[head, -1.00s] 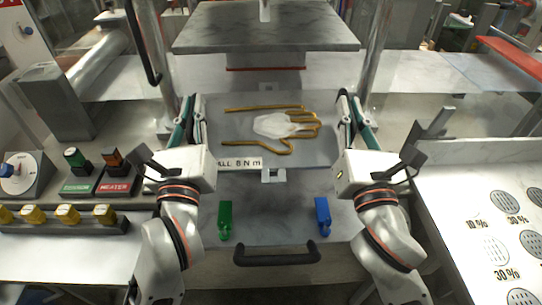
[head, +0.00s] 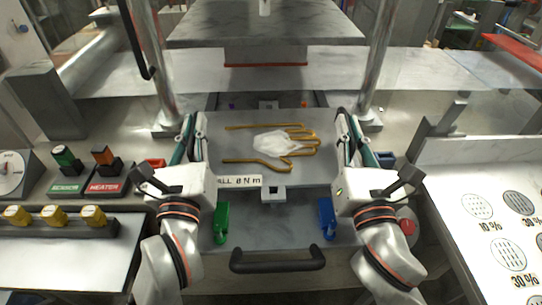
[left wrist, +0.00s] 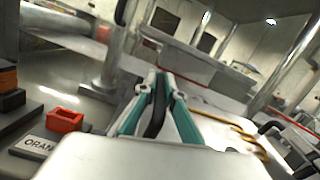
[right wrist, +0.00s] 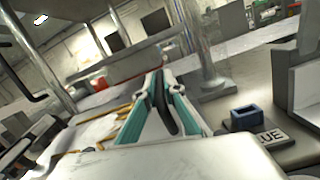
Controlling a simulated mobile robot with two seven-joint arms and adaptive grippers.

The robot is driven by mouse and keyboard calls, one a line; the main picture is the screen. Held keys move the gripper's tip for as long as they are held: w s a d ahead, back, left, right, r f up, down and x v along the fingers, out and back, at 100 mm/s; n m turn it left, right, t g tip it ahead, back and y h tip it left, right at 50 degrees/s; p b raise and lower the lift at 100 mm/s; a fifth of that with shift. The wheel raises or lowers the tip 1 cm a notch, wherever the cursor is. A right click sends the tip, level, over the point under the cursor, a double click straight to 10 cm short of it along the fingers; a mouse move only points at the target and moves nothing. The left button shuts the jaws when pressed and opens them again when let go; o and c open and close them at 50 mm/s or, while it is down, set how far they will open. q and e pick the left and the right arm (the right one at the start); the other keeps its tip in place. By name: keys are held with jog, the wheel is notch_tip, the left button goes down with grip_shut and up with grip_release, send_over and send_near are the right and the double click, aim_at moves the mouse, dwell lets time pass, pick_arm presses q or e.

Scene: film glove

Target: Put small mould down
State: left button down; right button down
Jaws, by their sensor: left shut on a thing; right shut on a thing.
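The small mould (head: 207,160) is a flat grey plate bearing a gold hand-shaped outline and a white film (head: 275,143). A label ending in "8 N m" (head: 240,181) shows at its front left. My left gripper (head: 195,120) is shut on the dark handle at its left side, and the left wrist view shows this grip (left wrist: 157,100). My right gripper (head: 347,120) is shut on the right handle, as the right wrist view also shows (right wrist: 167,98). The mould looks level over the bed (head: 285,228); whether it touches is hidden.
A press plate (head: 265,30) hangs above and behind the mould. Green (head: 221,222) and blue (head: 327,218) clamps stand in front, with a black bar handle (head: 277,260) nearer me. A red box (left wrist: 63,120) is left, a blue box (right wrist: 246,118) right.

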pick_arm(q)
jog(key=shift+f+b, duration=0.35)
jog(key=shift+f, duration=0.35)
pick_arm(e)
jog(key=shift+f, duration=0.7)
pick_arm(q)
jog(key=c, duration=2.2)
grip_release()
pick_arm(e)
jog(key=c, duration=2.2)
grip_release()
pick_arm(q)
jog(key=shift+o, duration=0.3)
pick_arm(e)
jog(key=shift+o, duration=0.3)
